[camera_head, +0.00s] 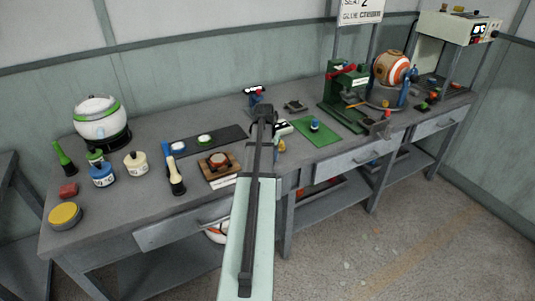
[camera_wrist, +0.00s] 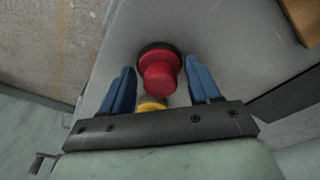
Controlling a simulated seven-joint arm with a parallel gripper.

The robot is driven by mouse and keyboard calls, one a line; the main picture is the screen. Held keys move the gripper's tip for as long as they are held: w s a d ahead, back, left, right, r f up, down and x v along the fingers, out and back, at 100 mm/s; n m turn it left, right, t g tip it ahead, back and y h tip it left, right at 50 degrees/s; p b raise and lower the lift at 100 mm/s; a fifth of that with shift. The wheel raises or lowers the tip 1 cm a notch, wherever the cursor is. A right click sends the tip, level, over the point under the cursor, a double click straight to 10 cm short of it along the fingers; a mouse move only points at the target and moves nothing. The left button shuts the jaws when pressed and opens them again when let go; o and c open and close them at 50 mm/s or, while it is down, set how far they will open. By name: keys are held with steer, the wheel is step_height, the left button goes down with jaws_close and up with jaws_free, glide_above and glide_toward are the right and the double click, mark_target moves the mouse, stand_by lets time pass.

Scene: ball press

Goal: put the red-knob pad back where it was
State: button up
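In the wrist view, the red-knob pad (camera_wrist: 158,72) shows a red stepped knob on a dark round base. It appears to stand on the grey bench top near an edge. My gripper (camera_wrist: 160,78) has its two blue fingers spread on either side of the knob, with visible gaps to it. A yellow rounded thing shows just below the knob, partly hidden by the gripper bar. In the head view my arm hides the pad and most of the gripper.
A wooden block (camera_head: 222,174) with a reddish round piece and a dark mat (camera_head: 232,133) lie left of my arm. A green mat (camera_head: 318,138) with a blue-topped piece and a green press (camera_head: 336,103) stand right. Several jars crowd the bench's left end.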

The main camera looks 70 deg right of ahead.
steer(key=shift+o, duration=1.3)
step_height(320, 180, up, 12)
steer(key=a, duration=0.1)
steer(key=shift+a, duration=0.4)
